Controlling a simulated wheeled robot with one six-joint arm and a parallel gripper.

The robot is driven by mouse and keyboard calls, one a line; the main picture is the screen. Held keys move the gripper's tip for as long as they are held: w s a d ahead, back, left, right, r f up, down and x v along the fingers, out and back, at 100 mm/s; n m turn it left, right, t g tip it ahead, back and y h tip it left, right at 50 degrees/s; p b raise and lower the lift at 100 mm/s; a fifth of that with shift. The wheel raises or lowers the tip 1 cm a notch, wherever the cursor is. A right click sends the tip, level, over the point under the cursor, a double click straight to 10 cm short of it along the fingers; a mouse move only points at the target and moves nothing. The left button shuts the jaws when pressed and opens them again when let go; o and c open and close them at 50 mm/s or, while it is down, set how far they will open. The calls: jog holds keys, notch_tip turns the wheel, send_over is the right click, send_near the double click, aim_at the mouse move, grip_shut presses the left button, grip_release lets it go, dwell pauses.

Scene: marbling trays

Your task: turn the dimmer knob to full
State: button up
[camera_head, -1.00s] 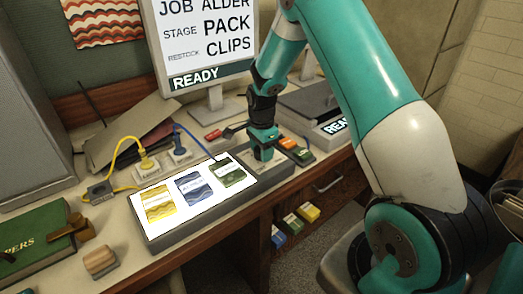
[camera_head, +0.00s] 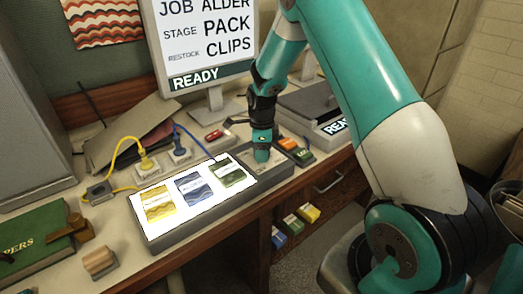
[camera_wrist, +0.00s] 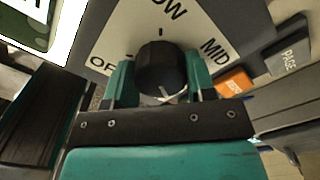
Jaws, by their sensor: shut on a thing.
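The dimmer knob (camera_wrist: 162,68) is black and round, on a pale dial plate (camera_wrist: 112,48) marked OFF at left, LOW at top and MID at right in the wrist view. A short white line shows on the knob's near side; no full mark is in sight. My gripper (camera_wrist: 162,82) is shut on the knob, one teal finger on each side. In the head view my gripper (camera_head: 262,154) is down at the right end of the lit light box (camera_head: 152,238) and hides the knob.
Yellow, blue and green packets lie on the lit panel. Orange and green blocks (camera_head: 288,144) sit close to the right of my gripper. A monitor (camera_head: 205,50) stands behind. Yellow and blue cables (camera_head: 117,150) run behind the box.

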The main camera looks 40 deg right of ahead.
dwell(0.3)
jog(key=o, duration=0.9)
jog(key=shift+o, duration=0.2)
notch_tip(320, 180, up, 18)
jog(key=b, duration=0.2)
jog(key=shift+f, duration=0.25)
jog(key=s+a+r+n+y, duration=0.2)
jog(key=s+a+r+n, duration=0.1)
jog(key=s+a+n, duration=0.9)
jog(key=s+a+n+y, duration=0.2)
jog(key=s+a+n, duration=1)
jog(key=s+n, duration=0.4)
jog(key=n, duration=0.4)
jog(key=shift+a, duration=0.15)
